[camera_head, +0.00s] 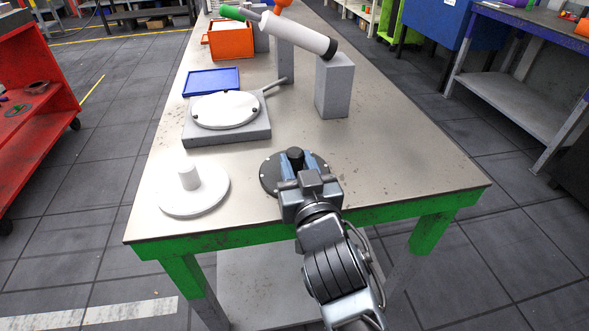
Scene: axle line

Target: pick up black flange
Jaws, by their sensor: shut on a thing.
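The black flange (269,176) is a dark round disc with a short black hub in its middle. It is near the front edge of the table, right of the white flange. My gripper (296,160) reaches over it from the front and is shut on its hub. The gripper and arm hide the flange's front right part. I cannot tell whether the disc touches the table or is slightly above it.
A white flange (194,199) lies on the table (400,165) at left. Behind are a grey fixture with a white disc (225,110), a blue tray (211,82), a grey block (333,88) under a white cylinder (298,36), and an orange bin (230,42). The table's right side is clear.

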